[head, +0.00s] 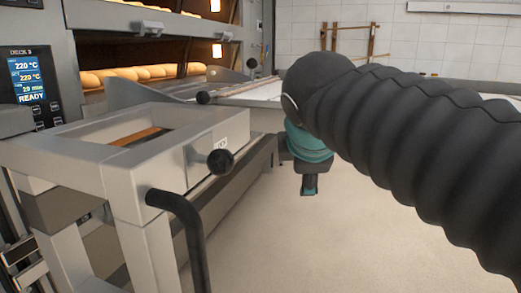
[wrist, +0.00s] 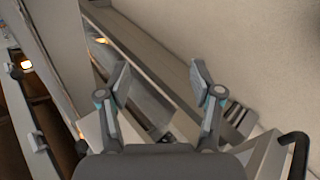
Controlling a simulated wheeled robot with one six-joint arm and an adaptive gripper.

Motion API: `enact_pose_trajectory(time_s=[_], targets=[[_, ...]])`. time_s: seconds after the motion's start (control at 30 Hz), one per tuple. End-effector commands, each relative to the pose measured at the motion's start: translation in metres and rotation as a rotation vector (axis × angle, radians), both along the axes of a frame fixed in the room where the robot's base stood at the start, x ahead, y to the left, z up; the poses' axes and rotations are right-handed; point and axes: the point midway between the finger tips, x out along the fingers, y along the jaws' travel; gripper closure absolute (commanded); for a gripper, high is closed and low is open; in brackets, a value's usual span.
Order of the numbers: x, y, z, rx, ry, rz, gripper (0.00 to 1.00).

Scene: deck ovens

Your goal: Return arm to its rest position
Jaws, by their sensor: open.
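My arm, in a dark ribbed sleeve, reaches across the right of the head view and bends down at its end. My gripper (head: 309,188) hangs below the teal wrist part, to the right of the grey metal frame and above the floor. In the wrist view my gripper (wrist: 160,85) has its two fingers spread apart with nothing between them. The metal rails and floor lie beyond the fingers. From the head view the fingers partly overlap, so the gap shows only in the wrist view.
A grey metal frame (head: 75,153) with a black knob (head: 220,162) and a black curved handle (head: 190,225) stands at the left. Behind it is a deck oven with loaves (head: 130,74) and a display (head: 28,76) reading READY. The floor (head: 310,245) below my gripper is clear.

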Motion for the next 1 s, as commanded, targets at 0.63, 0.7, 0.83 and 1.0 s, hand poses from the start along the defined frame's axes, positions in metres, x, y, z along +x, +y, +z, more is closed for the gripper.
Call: enact_pose_trajectory(time_s=[0.63,0.7,0.83,1.0], targets=[[-0.144,-0.074,-0.225,0.978,0.159,-1.183,0.35],[-0.147,-0.077,-0.229,0.995,0.160,-1.209,0.35],[-0.148,-0.077,-0.230,1.003,0.161,-1.220,0.35],[-0.147,-0.077,-0.230,1.001,0.161,-1.219,0.35]])
